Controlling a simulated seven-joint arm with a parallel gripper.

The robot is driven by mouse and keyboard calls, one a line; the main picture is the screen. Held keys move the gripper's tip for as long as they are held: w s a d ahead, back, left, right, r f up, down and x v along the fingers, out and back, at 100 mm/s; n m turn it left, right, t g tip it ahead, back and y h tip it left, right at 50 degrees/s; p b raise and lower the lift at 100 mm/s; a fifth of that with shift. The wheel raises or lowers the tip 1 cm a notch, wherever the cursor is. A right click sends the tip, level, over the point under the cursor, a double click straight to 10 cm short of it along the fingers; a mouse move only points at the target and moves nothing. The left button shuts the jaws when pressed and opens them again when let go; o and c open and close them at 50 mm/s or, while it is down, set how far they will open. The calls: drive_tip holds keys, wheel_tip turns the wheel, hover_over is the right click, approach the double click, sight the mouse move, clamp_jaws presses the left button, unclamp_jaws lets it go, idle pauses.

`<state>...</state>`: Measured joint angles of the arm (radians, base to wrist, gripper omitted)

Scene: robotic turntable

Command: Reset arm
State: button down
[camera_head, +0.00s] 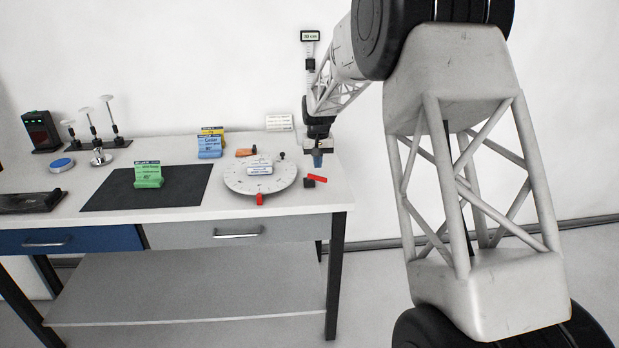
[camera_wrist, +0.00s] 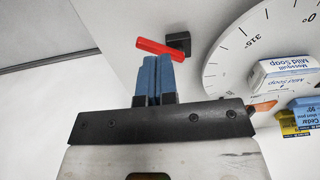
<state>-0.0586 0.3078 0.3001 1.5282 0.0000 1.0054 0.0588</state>
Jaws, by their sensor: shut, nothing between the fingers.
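My gripper (camera_head: 317,160) is over the right end of the table, to the right of the turntable, pointing down. In the wrist view my gripper (camera_wrist: 152,66) shows its two blue fingers pressed together, with nothing between them. The round white turntable (camera_head: 237,180) has degree marks and also shows at the right of the wrist view (camera_wrist: 222,62). A white soap box (camera_head: 260,168) lies on it, reading "Mild Soap" in the wrist view (camera_wrist: 288,72). A red bar (camera_wrist: 160,48) and a small black block (camera_wrist: 179,42) are just beyond the fingertips; whether they touch is unclear.
A blue box (camera_head: 209,149) and a yellow box (camera_head: 211,132) stand behind the turntable, near an orange piece (camera_head: 244,152). A green box (camera_head: 148,177) stands on a black mat (camera_head: 100,194). A white card (camera_head: 279,122) and a small sign on a post (camera_head: 310,36) are at the back right.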

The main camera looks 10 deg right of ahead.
drive_tip(key=s+d+r, duration=0.1)
drive_tip(key=s+r, duration=0.4)
drive_tip(key=s, duration=0.4)
drive_tip(key=s+d+r+t, duration=0.1)
drive_tip(key=s+r, duration=0.4)
drive_tip(key=s, duration=0.4)
drive_tip(key=s+d+r, duration=0.2)
drive_tip(key=s+r, duration=0.3)
drive_tip(key=s, duration=0.4)
drive_tip(key=s+f, duration=0.1)
drive_tip(key=s, duration=1.5)
drive_tip(key=s+d+f+t, duration=0.1)
drive_tip(key=s+f, duration=0.1)
drive_tip(key=s, duration=1.4)
drive_tip(key=shift+d+f+t, duration=0.3)
